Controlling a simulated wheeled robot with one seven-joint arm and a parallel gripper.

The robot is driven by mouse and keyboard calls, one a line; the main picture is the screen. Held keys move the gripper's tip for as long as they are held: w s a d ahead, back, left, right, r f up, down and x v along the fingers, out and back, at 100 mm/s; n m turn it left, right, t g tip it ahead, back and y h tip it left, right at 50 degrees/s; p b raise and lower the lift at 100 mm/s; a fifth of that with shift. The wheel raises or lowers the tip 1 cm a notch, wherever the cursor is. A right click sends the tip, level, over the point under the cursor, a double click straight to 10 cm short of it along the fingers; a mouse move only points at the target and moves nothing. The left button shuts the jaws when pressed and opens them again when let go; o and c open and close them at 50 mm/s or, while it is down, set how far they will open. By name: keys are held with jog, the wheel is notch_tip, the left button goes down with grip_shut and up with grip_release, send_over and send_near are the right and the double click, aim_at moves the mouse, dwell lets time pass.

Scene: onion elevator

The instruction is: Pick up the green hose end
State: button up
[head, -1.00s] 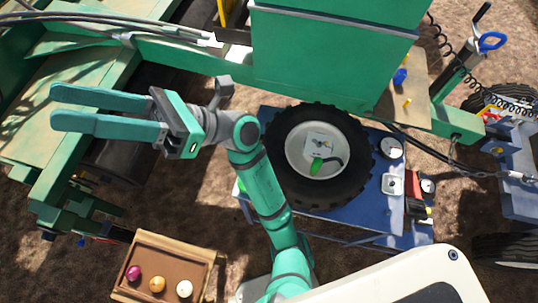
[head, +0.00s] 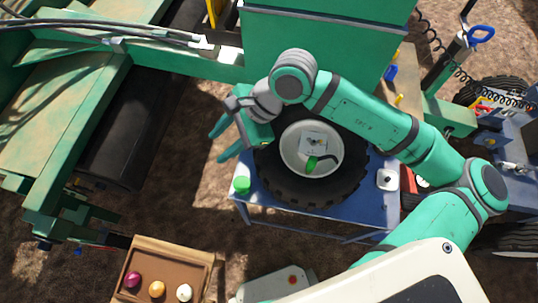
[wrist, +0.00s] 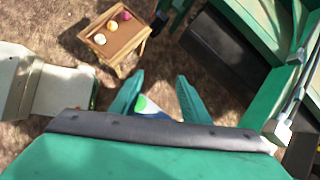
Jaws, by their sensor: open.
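A green hose end (head: 311,165) on a short black hose lies inside the pale hub of a large black tire (head: 345,180). The tire lies flat on a blue table (head: 350,211). My gripper (head: 222,140) is open and empty, to the left of the tire and apart from the hose end. In the wrist view the open fingers (wrist: 160,78) point away from the tire. A small green item (wrist: 142,103) shows low between them, likely the green item (head: 241,185) at the table's left corner. The hose end cannot be made out in the wrist view.
A green machine (head: 320,45) stands right behind the tire. A wooden stand (head: 205,262) with several onions is at the lower left. A white box (head: 388,179) sits on the table's right side.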

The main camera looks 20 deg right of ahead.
jog(key=s+d+f+h, duration=0.2)
jog(key=d+f+h, duration=0.2)
jog(key=d, duration=0.7)
jog(key=m+g+h, duration=0.1)
jog(key=h, duration=0.2)
send_over(313, 158)
jog(key=shift+a+f, duration=0.25)
jog(key=shift+f, duration=0.3)
jog(key=f, duration=0.5)
jog(key=shift+s+d, duration=0.1)
jog(key=shift+d, duration=0.25)
jog(key=shift+f, duration=2.9)
grip_shut()
